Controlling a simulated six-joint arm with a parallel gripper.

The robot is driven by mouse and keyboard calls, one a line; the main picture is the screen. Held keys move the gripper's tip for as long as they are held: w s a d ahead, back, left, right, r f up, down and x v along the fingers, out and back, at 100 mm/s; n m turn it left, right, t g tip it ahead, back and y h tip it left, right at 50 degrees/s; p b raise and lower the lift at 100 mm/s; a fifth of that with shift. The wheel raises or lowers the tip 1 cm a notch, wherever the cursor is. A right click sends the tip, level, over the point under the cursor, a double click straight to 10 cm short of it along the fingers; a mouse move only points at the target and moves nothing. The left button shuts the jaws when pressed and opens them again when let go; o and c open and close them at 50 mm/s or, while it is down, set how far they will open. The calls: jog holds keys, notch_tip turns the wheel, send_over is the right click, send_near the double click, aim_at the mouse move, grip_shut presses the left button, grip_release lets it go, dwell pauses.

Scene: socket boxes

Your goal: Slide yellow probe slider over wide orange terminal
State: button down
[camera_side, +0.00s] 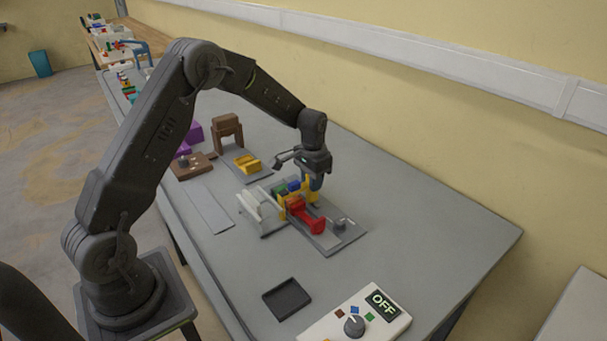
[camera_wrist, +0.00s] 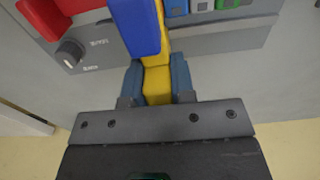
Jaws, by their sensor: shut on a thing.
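My gripper (camera_side: 314,182) is over the grey socket plate in the side view. In the wrist view its two blue fingers (camera_wrist: 157,82) are shut on the yellow probe slider (camera_wrist: 157,88), one on each side. The slider also shows in the side view (camera_side: 312,194), beside the coloured blocks. A blue block (camera_wrist: 138,24) covers part of the yellow in the wrist view.
A red block (camera_side: 308,221) and a knob (camera_wrist: 69,53) are on the grey plate (camera_side: 331,242). A white rack (camera_side: 250,207) stands to the left. A yellow block (camera_side: 248,164) and a brown stand (camera_side: 228,125) are behind. A black tray (camera_side: 287,298) and control box (camera_side: 336,327) are in front.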

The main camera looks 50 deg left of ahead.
jog(key=c, duration=1)
grip_release()
jog(key=shift+o, duration=0.2)
notch_tip(320, 180, up, 14)
